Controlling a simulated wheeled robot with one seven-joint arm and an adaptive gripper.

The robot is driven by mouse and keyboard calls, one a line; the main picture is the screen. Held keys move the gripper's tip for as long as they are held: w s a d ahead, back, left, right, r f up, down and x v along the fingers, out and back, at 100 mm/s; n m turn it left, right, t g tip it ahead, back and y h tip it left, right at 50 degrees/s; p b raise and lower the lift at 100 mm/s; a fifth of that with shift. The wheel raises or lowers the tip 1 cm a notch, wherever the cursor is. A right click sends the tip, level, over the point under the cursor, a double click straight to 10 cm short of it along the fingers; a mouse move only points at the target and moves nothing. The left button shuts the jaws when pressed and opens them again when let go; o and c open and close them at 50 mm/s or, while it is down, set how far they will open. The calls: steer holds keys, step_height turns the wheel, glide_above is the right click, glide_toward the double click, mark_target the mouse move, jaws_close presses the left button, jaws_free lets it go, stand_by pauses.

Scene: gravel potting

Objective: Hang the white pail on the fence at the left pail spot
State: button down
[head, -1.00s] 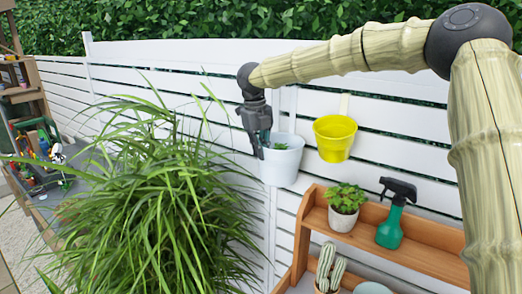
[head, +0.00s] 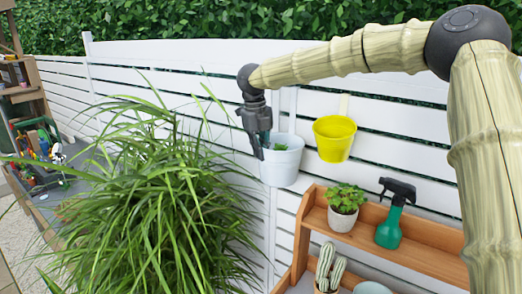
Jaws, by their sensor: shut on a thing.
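The white pail (head: 283,166) is upright at the white fence (head: 392,117), left of a yellow pail, with something green showing inside it. My gripper (head: 263,150) points down and is shut on the white pail at its left rim. Its fingers overlap the pail's left side in the head view. I cannot tell whether the pail's back touches the fence or hangs on it. The left pail spot itself is hidden behind the pail and gripper.
A yellow pail (head: 334,140) hangs on the fence just to the right. Below is a wooden shelf (head: 425,257) with a potted plant (head: 345,203), a green spray bottle (head: 391,228) and a cactus (head: 328,268). A large grassy plant (head: 160,205) fills the left foreground.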

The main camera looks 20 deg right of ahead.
steer(key=c, duration=1.5)
jaws_free()
steer(key=shift+c, duration=0.2)
steer(key=o, duration=0.5)
steer(key=shift+a+r+p, duration=0.15)
steer(key=shift+r+p, duration=0.75)
steer(key=shift+r, duration=0.3)
steer(key=shift+s+a+r, duration=0.1)
steer(key=shift+a+r, duration=0.05)
steer(key=shift+r, duration=1)
steer(key=shift+a+r, duration=0.1)
steer(key=shift+r, duration=1)
steer(key=shift+s+a+r, duration=0.35)
steer(key=shift+s+a, duration=0.7)
steer(key=shift+a, duration=0.3)
steer(key=shift+s+a+r, duration=0.3)
steer(key=shift+s+a, duration=0.7)
steer(key=shift+a, duration=0.3)
steer(key=shift+s+a+r, duration=0.35)
steer(key=shift+s+a, duration=0.7)
steer(key=shift+a, duration=0.3)
